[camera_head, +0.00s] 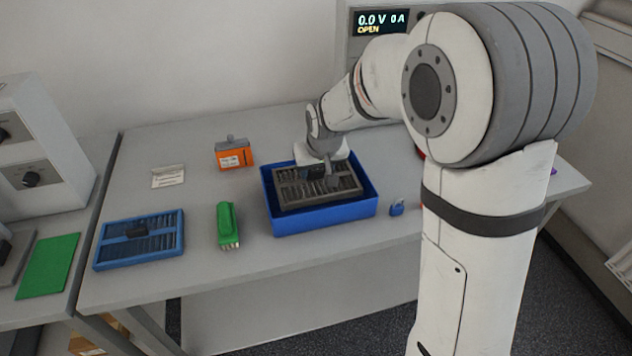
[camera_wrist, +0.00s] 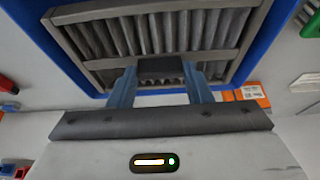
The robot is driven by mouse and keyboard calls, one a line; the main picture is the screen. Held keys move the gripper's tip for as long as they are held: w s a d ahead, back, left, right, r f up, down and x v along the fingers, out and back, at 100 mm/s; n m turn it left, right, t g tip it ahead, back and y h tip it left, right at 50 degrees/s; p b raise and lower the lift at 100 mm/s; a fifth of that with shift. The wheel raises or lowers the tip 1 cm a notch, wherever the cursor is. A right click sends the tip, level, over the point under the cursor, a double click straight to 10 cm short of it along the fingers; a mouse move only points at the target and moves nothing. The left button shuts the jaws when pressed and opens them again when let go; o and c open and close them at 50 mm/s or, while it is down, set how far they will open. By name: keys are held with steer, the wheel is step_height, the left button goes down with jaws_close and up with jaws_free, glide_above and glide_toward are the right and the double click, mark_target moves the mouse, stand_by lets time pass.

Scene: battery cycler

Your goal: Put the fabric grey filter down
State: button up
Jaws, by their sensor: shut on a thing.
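The grey filter (camera_head: 292,192) is a slatted panel in a dark grey frame. It sits within the walls of the blue tray (camera_head: 325,222) on the table; I cannot tell whether it rests on the tray floor. My gripper (camera_head: 328,178) is over the filter's right part, pointing down. In the wrist view my gripper (camera_wrist: 161,70) is shut on the dark block handle of the filter (camera_wrist: 120,42), with one blue-grey finger on each side. The blue tray wall (camera_wrist: 40,45) shows around the filter there. The filter's underside is hidden.
A blue-framed filter (camera_head: 160,252) lies at the table's left. A green brush-like tool (camera_head: 227,222), an orange box (camera_head: 234,154), a small white card (camera_head: 168,177) and a small blue item (camera_head: 397,207) stand around the tray. A display (camera_head: 380,22) reads 0.0 V 0 A, OPEN.

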mark_target(318, 182)
steer(key=shift+s+f, duration=0.1)
steer(key=shift+f, duration=2.15)
steer(key=shift+f, duration=0.2)
steer(key=o, duration=1)
steer(key=shift+r, duration=0.2)
